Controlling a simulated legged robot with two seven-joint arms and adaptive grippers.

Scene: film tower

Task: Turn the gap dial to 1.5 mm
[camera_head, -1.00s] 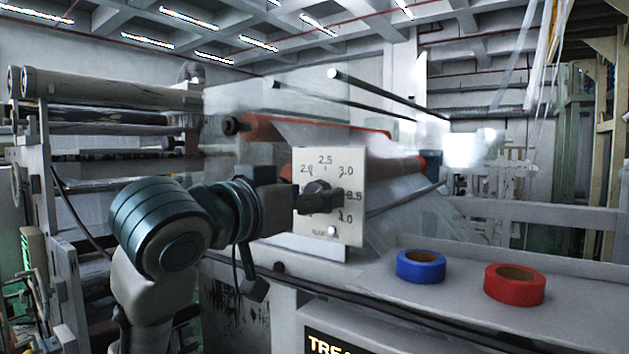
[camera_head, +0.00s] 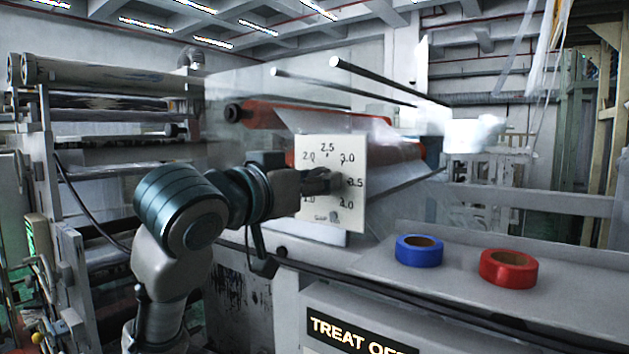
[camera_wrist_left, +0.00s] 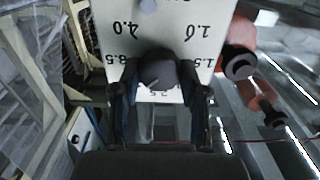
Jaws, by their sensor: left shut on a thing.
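The gap dial is a white square panel (camera_head: 331,222) with numbers from 1.0 to 4.0 around a dark knob. It stands upright on the machine. My left gripper (camera_head: 322,182) reaches in from the left, shut on the knob, and covers most of it in the head view. In the left wrist view the panel (camera_wrist_left: 187,18) appears upside down, and the dark round knob (camera_wrist_left: 157,70) sits between the two fingers of the gripper (camera_wrist_left: 158,92). I cannot tell which number the knob's pointer faces. My right gripper is in neither view.
A blue tape roll (camera_head: 419,251) and a red tape roll (camera_head: 508,269) lie on the grey ledge (camera_head: 455,290) right of the panel. An orange-red roller (camera_head: 262,115) is behind the panel. A rack of rollers (camera_head: 110,105) stands at the left.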

